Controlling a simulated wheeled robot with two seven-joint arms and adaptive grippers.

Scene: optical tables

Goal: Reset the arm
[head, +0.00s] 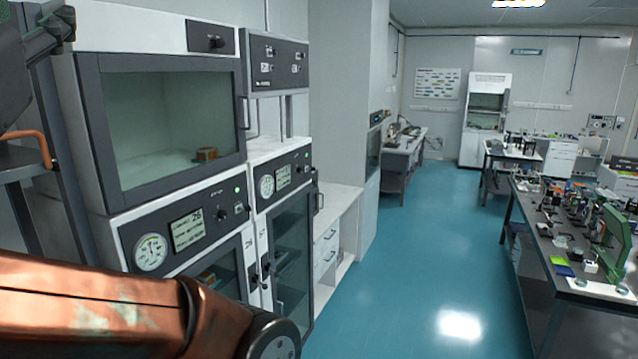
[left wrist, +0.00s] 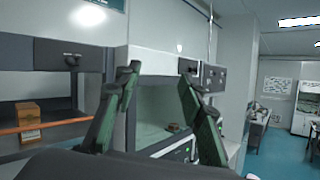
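My left gripper (left wrist: 157,75) shows in the left wrist view with its two green-grey fingers spread well apart. It is open, and nothing is between the fingertips. Behind it are the fronts of the white and grey cabinets. In the head view, a copper-coloured link of my own arm (head: 110,318) crosses the lower left in front of the cabinets. A dark jointed part cuts into the top left corner there; I cannot tell if it is the gripper. My right gripper is in neither view.
A glass-fronted cabinet (head: 170,125) with a small brown box (head: 206,154) inside stands close on the left. An orange rail (left wrist: 40,126) fronts a shelf beside it. A cluttered optical table (head: 600,285) stands at right. The blue floor (head: 420,260) between is clear.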

